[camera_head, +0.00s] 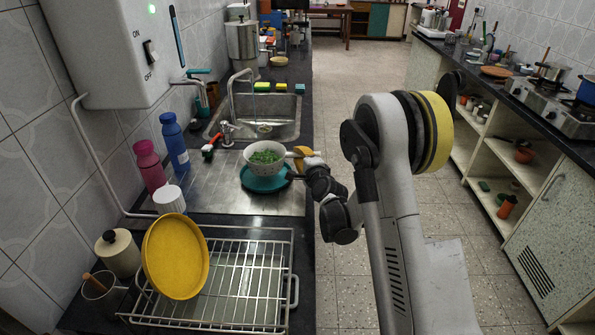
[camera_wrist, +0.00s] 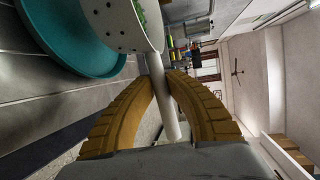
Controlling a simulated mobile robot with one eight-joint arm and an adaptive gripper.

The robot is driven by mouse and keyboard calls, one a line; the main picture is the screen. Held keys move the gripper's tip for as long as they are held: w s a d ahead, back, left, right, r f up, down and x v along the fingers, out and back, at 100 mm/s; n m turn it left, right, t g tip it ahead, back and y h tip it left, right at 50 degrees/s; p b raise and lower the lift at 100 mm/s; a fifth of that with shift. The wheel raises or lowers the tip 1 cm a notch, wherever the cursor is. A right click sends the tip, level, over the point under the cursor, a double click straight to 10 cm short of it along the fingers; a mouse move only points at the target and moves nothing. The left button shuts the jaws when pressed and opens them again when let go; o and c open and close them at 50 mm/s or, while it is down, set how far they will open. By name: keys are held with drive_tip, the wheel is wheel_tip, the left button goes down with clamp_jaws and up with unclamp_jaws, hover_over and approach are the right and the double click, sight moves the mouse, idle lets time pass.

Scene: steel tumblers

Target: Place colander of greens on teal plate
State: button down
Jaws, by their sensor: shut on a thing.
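The white colander of greens (camera_head: 256,171) has holes in its side and a pale handle, with chopped greens inside. It is over the teal plate (camera_head: 265,186), which lies on the steel drainboard. In the wrist view the colander (camera_wrist: 128,24) shows at the top, with the teal plate (camera_wrist: 100,66) below and left of it. I cannot tell whether the colander touches the plate. My gripper (camera_head: 302,155) is right of the colander. In the wrist view its tan fingers (camera_wrist: 163,76) are shut on the colander's handle. The plate's middle is hidden under the colander.
A wire rack (camera_head: 240,285) with a yellow plate (camera_head: 176,257) stands in front. Pink (camera_head: 150,168) and blue (camera_head: 174,143) bottles and a white-lidded jar (camera_head: 169,199) stand left. The sink (camera_head: 262,115) and tap are behind. Bare drainboard surrounds the teal plate.

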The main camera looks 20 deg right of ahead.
wheel_tip(320, 180, down, 4)
drive_tip(key=shift+a+f+b, duration=0.1)
drive_tip(key=shift+f+b, duration=0.05)
drive_tip(key=shift+b, duration=1.05)
drive_tip(key=c, duration=1.4)
unclamp_jaws()
drive_tip(key=shift+c, duration=0.2)
